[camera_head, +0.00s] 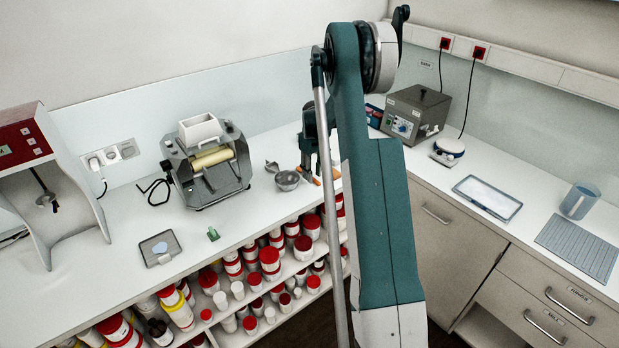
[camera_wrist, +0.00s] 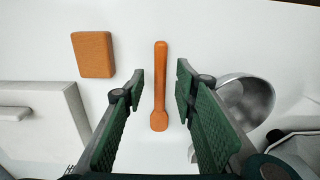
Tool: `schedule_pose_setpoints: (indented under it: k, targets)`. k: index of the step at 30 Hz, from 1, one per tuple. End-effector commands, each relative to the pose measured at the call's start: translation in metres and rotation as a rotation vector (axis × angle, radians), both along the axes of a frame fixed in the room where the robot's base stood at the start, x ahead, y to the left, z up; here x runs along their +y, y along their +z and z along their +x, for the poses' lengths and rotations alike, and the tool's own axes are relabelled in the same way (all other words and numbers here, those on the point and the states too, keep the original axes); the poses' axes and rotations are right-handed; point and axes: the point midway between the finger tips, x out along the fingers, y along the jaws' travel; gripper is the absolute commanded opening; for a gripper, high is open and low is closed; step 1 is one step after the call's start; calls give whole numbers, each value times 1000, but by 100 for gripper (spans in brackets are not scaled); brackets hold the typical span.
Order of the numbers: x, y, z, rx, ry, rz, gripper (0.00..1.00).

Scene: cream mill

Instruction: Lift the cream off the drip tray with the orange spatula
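The orange spatula (camera_wrist: 160,88) lies on the white bench, lengthwise between my gripper's fingers in the wrist view; its broad end points down the picture. My gripper (camera_wrist: 161,92) is open, with a gap on both sides of the spatula. In the head view my gripper (camera_head: 317,165) is over the bench right of the mill, partly hidden by my arm. The mill (camera_head: 209,165) has a cream-coloured roller and a white hopper. A small grey tray (camera_head: 153,260) with a pale blue-white patch (camera_head: 160,247) lies at the bench front; I cannot tell whether this is the drip tray with the cream.
A metal bowl (camera_wrist: 262,98) sits close to the right finger; it also shows in the head view (camera_head: 287,181). An orange block (camera_wrist: 93,54) lies left of the spatula. A white box-like object (camera_wrist: 45,125) is near the left finger. A small green piece (camera_head: 213,234) lies near the bench edge.

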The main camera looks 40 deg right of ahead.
Motion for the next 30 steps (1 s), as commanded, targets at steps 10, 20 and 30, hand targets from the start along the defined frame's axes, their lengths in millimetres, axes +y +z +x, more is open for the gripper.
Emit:
schedule_pose_setpoints:
  k: [10,20,30]
  targets:
    - [0,-12,0,0,0,0,29]
    - [0,-12,0,0,0,0,29]
    - [0,-12,0,0,0,0,2]
